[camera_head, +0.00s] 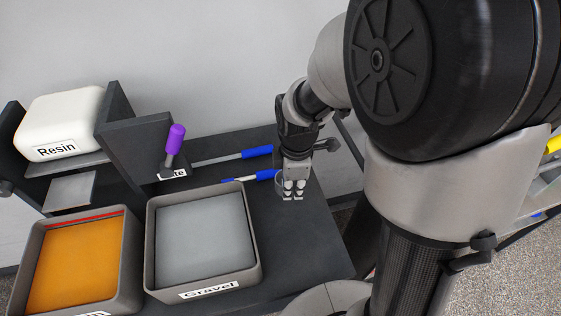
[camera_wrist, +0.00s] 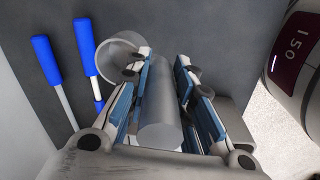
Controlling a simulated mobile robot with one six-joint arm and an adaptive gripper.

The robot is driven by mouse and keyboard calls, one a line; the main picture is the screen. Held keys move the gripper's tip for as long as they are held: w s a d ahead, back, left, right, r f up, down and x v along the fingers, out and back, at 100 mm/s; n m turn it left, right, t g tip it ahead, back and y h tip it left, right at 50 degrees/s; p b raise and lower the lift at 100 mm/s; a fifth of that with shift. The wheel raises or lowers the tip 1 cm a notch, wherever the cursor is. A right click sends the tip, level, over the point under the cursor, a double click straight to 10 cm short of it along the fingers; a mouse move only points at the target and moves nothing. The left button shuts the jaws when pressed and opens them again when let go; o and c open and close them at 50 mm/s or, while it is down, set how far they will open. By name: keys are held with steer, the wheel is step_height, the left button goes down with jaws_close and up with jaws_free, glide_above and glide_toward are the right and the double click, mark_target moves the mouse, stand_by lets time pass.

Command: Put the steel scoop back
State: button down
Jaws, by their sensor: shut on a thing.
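My gripper (camera_head: 293,192) points down over the right part of the dark table. In the wrist view my gripper (camera_wrist: 160,85) is shut on a smooth grey cylinder (camera_wrist: 160,112), which looks like the handle of the steel scoop. A grey round cup (camera_wrist: 121,52) shows just beyond the fingers, to the left of the cylinder's far end. It looks like the scoop's bowl, but the join is hidden by a finger. In the head view only a faint rim of the cup shows beside the fingertips. I cannot tell whether the scoop touches the table.
Two blue-handled tools (camera_wrist: 46,60) (camera_wrist: 85,47) lie left of the cup. A Gravel bin (camera_head: 257,262) and an orange-filled bin (camera_head: 135,262) stand at the front left. A purple-handled tool (camera_head: 176,138) stands by a dark panel (camera_head: 150,150). A white Resin container (camera_head: 65,115) sits behind.

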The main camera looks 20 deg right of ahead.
steer(key=shift+w+f+b, duration=0.1)
steer(key=shift+f+b, duration=0.85)
steer(key=shift+f, duration=2.6)
steer(key=shift+f, duration=0.15)
steer(key=c, duration=1.4)
jaws_free()
steer(key=r+p, duration=0.1)
steer(key=r, duration=0.3)
steer(key=r+p, duration=0.1)
steer(key=r, duration=0.3)
steer(key=s+r+p, duration=0.1)
steer(key=r, duration=0.3)
steer(key=shift+r+p, duration=0.25)
steer(key=shift+p, duration=0.15)
steer(key=s+r+m+t, duration=0.3)
steer(key=s+r+m, duration=0.9)
steer(key=s+m, duration=0.3)
steer(key=shift+r+m+t, duration=0.4)
